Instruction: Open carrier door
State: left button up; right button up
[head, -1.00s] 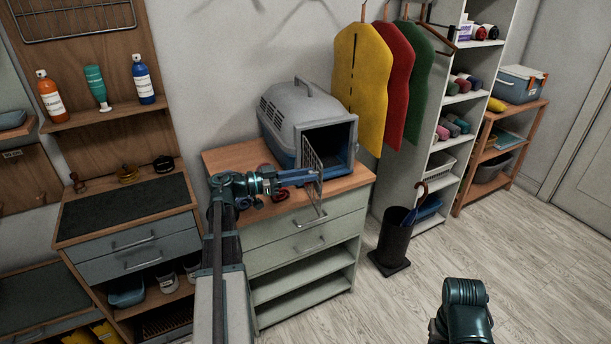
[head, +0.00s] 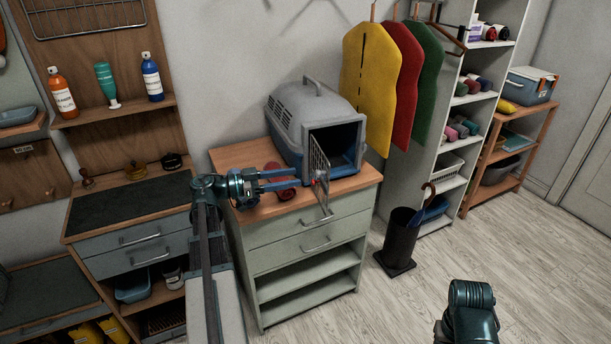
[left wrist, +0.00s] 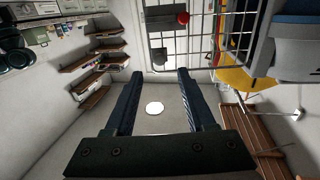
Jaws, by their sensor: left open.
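The grey and blue pet carrier (head: 309,112) stands on the wooden top of a pale green cabinet. Its wire door (head: 320,165) is swung out from the front opening, standing well open toward me. My left gripper (head: 303,181) is open and empty, just left of the door. It appears apart from the door. In the left wrist view the gripper's fingers (left wrist: 158,75) are spread with nothing between them. The carrier's opening is dark inside. My right gripper is out of view.
A red round object (head: 283,194) lies on the cabinet top (head: 238,157) below my left gripper. Yellow, red and green garments (head: 368,80) hang right of the carrier. A dark umbrella stand (head: 400,240) is on the floor at right. Open floor lies in front.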

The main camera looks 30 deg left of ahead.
pick_arm(q)
jog(key=v, duration=0.7)
dwell(0.5)
